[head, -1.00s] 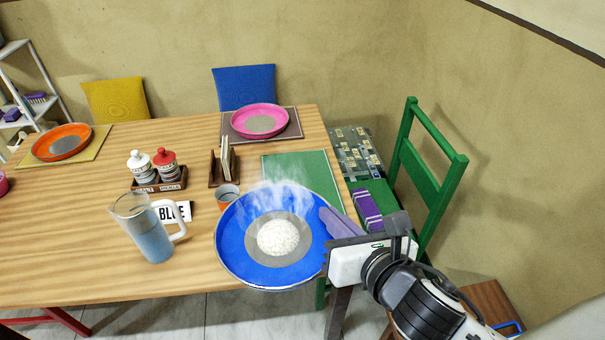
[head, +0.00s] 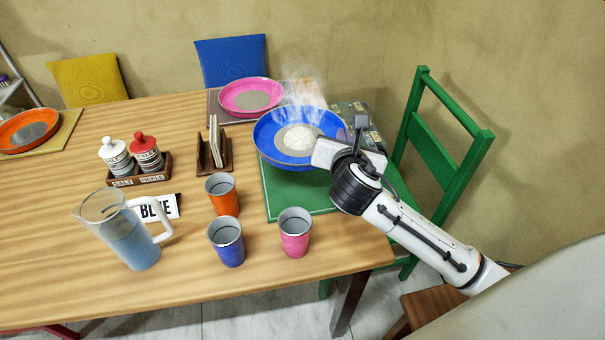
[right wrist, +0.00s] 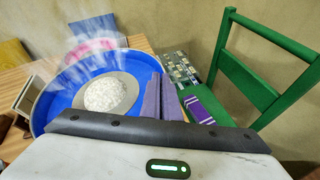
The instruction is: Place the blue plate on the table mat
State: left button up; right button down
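The blue plate (head: 266,138), with a grey centre and a steaming mound of white rice (head: 300,138), is over the far part of the green table mat (head: 290,197). It overlaps the mat's far edge and seems raised; I cannot tell the exact gap. My right gripper (head: 343,137) is at the plate's right rim, shut on it. In the right wrist view the purple finger pads (right wrist: 163,100) meet the right side of the blue plate (right wrist: 52,105). The near half of the mat is bare. My left gripper is not in view.
Orange (head: 222,195), blue (head: 227,242) and pink (head: 295,233) cups stand left of and in front of the mat. The pink plate (head: 232,101) lies close behind the blue plate. A napkin holder (head: 214,155) and pitcher (head: 130,240) are left. A green chair (head: 440,160) stands right.

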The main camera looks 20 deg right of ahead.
jog(key=shift+w+d+f+m, duration=0.25)
jog(key=shift+w+d+m, duration=0.05)
jog(key=shift+w+d, duration=0.05)
notch_tip(320, 180, down, 6)
jog(key=shift+w+d+r+b, duration=0.1)
jog(key=shift+b, duration=0.7)
notch_tip(320, 180, down, 4)
jog(key=shift+r+b, duration=0.15)
jog(key=shift+b, duration=0.35)
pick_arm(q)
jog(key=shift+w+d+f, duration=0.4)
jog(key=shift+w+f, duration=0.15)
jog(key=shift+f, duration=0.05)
pick_arm(e)
jog(key=c, duration=2)
grip_release()
